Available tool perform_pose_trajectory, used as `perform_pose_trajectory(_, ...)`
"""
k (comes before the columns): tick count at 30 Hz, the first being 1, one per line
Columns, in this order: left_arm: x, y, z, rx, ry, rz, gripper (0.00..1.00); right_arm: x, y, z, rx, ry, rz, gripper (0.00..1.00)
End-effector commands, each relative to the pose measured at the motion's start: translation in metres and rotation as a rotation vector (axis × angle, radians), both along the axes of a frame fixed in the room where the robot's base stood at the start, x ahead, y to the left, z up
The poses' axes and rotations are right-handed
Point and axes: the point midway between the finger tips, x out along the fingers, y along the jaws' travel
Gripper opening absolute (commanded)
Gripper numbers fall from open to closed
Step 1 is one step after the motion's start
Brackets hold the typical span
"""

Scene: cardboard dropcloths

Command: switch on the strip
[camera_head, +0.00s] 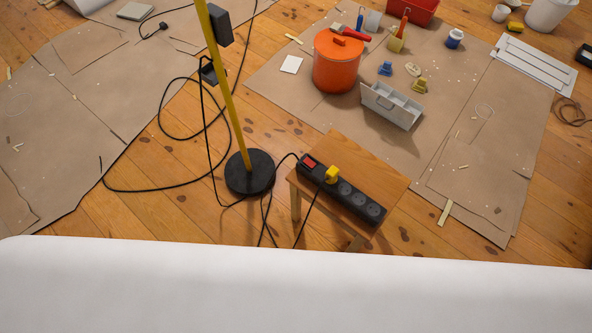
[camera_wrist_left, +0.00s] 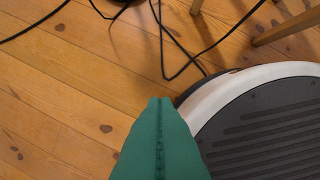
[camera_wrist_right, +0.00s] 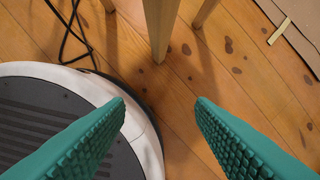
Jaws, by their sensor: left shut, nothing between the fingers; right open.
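A black power strip (camera_head: 343,192) lies along a small wooden stool (camera_head: 382,170). Its red switch (camera_head: 309,163) is at its far left end, and a yellow plug (camera_head: 332,174) sits in the socket beside it. I cannot tell which way the switch is tipped. My left gripper (camera_wrist_left: 160,100) is shut and empty above the floor, its green fingers together. My right gripper (camera_wrist_right: 160,105) is open and empty, its fingers wide apart, with a stool leg (camera_wrist_right: 161,30) beyond them. Neither gripper shows in the head view.
A yellow pole on a round black base (camera_head: 250,172) stands left of the stool, with loose black cables (camera_head: 150,188) around it. An orange pot (camera_head: 338,62) and a grey tray (camera_head: 391,104) stand behind on cardboard (camera_head: 450,110).

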Motion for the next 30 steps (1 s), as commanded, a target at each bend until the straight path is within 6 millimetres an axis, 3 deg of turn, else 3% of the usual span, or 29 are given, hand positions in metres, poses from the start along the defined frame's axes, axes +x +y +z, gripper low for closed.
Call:
perform_pose_trajectory(2,0.016,-0.002,0.001,-0.002,-0.023,0.003,0.00,0.016,0.003,0.001,0.004,-0.023,-0.003,0.49)
perform_pose_trajectory(14,0.061,-0.017,0.078,-0.041,-0.173,-0.042,0.00,0.055,0.009,0.085,0.025,-0.168,-0.009,0.49)
perform_pose_trajectory(17,0.081,-0.033,0.097,-0.083,-0.288,-0.110,0.00,0.067,0.013,0.111,0.046,-0.273,-0.005,0.49)
perform_pose_trajectory(21,0.127,-0.075,0.128,-0.185,-0.551,-0.271,0.00,0.100,0.025,0.161,0.100,-0.523,0.010,0.49)
perform_pose_trajectory(24,0.150,-0.099,0.145,-0.245,-0.704,-0.351,0.00,0.120,0.033,0.189,0.134,-0.675,0.018,0.49)
perform_pose_trajectory(30,0.182,-0.131,0.169,-0.331,-0.951,-0.446,0.00,0.147,0.045,0.233,0.194,-0.918,0.033,0.49)
